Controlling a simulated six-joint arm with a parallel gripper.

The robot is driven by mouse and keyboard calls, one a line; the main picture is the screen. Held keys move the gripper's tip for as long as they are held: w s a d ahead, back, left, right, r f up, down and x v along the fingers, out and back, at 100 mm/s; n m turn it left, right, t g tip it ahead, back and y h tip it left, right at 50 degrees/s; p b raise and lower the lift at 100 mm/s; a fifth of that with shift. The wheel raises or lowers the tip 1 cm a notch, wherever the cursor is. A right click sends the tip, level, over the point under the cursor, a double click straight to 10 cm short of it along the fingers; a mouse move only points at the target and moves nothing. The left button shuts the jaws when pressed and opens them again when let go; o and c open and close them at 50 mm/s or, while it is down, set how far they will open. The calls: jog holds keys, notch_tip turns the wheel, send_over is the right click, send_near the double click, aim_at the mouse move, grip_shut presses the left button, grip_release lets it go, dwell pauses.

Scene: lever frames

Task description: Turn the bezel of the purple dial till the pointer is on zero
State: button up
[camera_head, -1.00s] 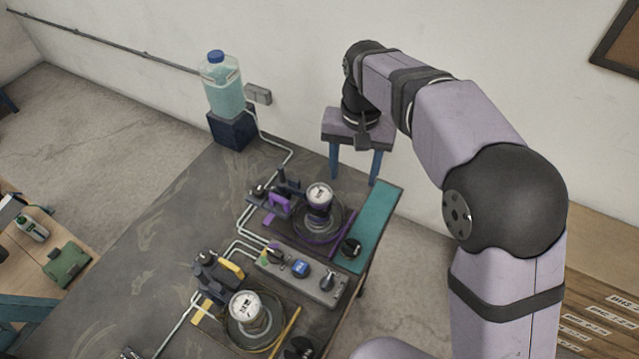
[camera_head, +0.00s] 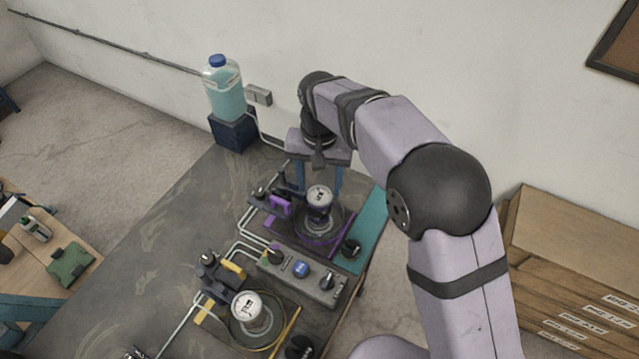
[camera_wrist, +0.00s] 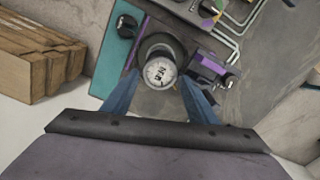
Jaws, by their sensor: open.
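The purple dial (camera_head: 319,194) has a round white face and sits upright on a dark round base with purple trim. It also shows in the wrist view (camera_wrist: 160,72), where its face lies between my two blue fingers. Its pointer is too small to read surely. My gripper (camera_head: 318,183) is open and empty, with its fingers pointing down. In the head view it appears just behind and above the dial. I see no contact, and the gap in height is hard to judge. In the wrist view the fingertips (camera_wrist: 158,80) stand on both sides of the dial.
A second dial (camera_head: 246,308) with yellow trim stands nearer the front. Between the two stations is a grey control box (camera_head: 325,286) with knobs. A black knob (camera_head: 350,249) sits right of the purple dial. White pipes run left. A water jug (camera_head: 224,92) stands at the back.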

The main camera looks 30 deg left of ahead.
jog(key=shift+f, duration=1.05)
jog(key=c, duration=0.8)
jog(key=shift+n, duration=0.6)
jog(key=o, duration=0.8)
jog(key=shift+r, duration=0.1)
